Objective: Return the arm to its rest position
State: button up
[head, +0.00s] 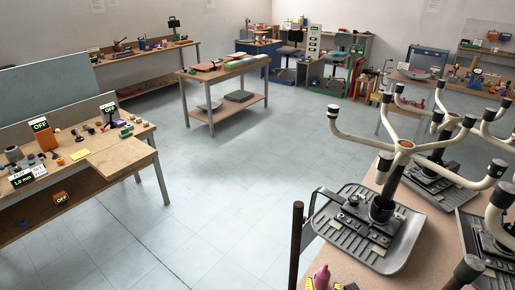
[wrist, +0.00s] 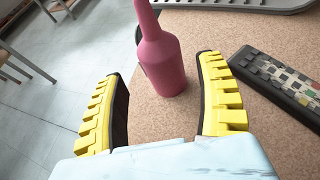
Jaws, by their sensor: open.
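My gripper (wrist: 160,68) shows in the wrist view with its two yellow ribbed fingers spread wide apart. A pink bottle (wrist: 162,60) with a narrow neck stands upright on the brown speckled tabletop, in the gap between the fingertips or just beyond it. Clear space shows on both sides of the bottle, and neither finger appears to touch it. In the head view the pink bottle (head: 321,277) shows at the bottom edge, with bits of yellow beside it. Most of my arm is outside the head view.
Upturned chairs with cream legs (head: 405,146) and grey ribbed seats (head: 368,228) crowd the table at right. A workbench (head: 75,155) stands at left. The floor (head: 190,215) between is open.

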aim_at(325, 274)
jog(key=shift+v, duration=1.6)
jog(key=shift+p+v, duration=0.3)
jog(key=shift+v, duration=1.8)
jog(key=shift+x, duration=0.8)
jog(key=shift+b+x, duration=0.5)
jog(key=shift+x, duration=4.5)
jog(key=shift+w+d+f, duration=0.2)
jog(key=shift+f, duration=0.05)
notch_tip(325, 274, up, 3)
jog(key=shift+r+p, duration=0.25)
jog(key=shift+p, duration=0.2)
jog(key=shift+s+r, duration=0.7)
jog(key=shift+s, duration=0.05)
jog(key=shift+s+d+r, duration=0.15)
jog(key=shift+s+r, duration=0.3)
jog(key=shift+r, duration=0.25)
jog(key=s+r+p, duration=0.1)
jog(key=s+r, duration=0.3)
jog(key=s, duration=0.1)
jog(key=shift+d, duration=0.25)
